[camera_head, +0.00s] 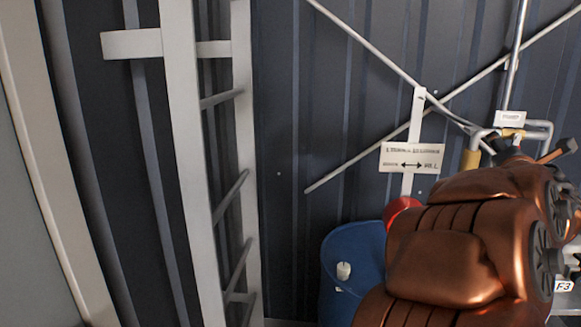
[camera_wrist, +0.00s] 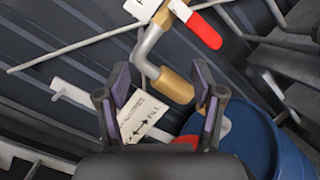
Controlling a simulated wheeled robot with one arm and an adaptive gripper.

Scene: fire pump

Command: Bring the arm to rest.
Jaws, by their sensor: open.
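My gripper (camera_wrist: 161,78) shows in the wrist view with its two dark fingers spread apart and nothing between them. Beyond the fingers is a brass fitting (camera_wrist: 171,86) on a bent grey pipe. A red lever (camera_wrist: 205,30) is above it to the right. In the head view my copper-coloured arm fills the lower right and hides much of what lies behind it. I cannot make out the fingers clearly there.
A blue barrel (camera_head: 340,255) stands behind my arm at its left. A white sign with a double arrow (camera_head: 412,158) hangs above it on a post. A pale ladder (camera_head: 190,150) stands at left against the dark ribbed wall (camera_head: 290,100). Thin diagonal braces cross the wall.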

